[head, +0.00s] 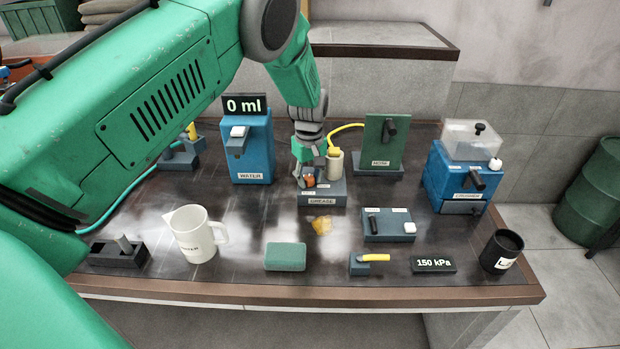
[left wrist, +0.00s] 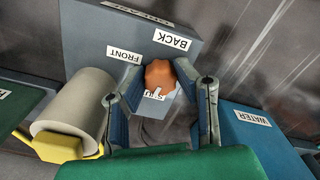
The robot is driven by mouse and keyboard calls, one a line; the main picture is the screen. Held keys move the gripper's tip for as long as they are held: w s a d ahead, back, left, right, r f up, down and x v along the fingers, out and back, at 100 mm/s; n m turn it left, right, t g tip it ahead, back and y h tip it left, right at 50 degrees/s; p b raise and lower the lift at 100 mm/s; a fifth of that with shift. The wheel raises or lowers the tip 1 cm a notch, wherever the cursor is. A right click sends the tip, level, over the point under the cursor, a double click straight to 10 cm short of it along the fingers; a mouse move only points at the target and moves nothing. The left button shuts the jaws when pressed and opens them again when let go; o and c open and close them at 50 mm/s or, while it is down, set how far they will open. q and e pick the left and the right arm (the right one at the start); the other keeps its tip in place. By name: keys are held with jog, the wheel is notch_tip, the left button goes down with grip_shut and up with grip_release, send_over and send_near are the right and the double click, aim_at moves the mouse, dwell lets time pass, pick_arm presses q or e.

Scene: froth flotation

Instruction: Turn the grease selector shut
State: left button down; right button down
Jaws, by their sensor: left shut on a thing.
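The grease selector is an orange-brown knob (left wrist: 160,74) on top of the grey-blue grease box (head: 338,190). My left gripper (head: 308,180) comes down on it from above. In the left wrist view its two fingers stand on either side of the knob, shut on it. The box top (left wrist: 190,22) carries FRONT and BACK labels. A third label beside the knob is partly covered, and a white mark shows there. I cannot tell for sure where the knob points. My right gripper is not in view.
A pale cylinder (head: 335,165) with a yellow top stands beside the knob. The blue WATER dispenser (head: 254,160) is left, the green panel (head: 374,140) right. A yellow smear (head: 321,225) lies in front. A jug (head: 192,236) and green sponge (head: 286,257) stand nearer.

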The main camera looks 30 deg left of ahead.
aim_at(310, 176)
pick_arm(q)
jog(key=shift+w+a+r, duration=0.15)
jog(key=shift+w+r, duration=0.15)
jog(key=shift+w, duration=0.05)
jog(key=c, duration=1.5)
grip_release()
jog(key=shift+o, duration=1.2)
jog(key=shift+f, duration=0.1)
jog(key=shift+s+f, duration=0.1)
notch_tip(310, 176, up, 12)
jog(key=shift+f, duration=0.1)
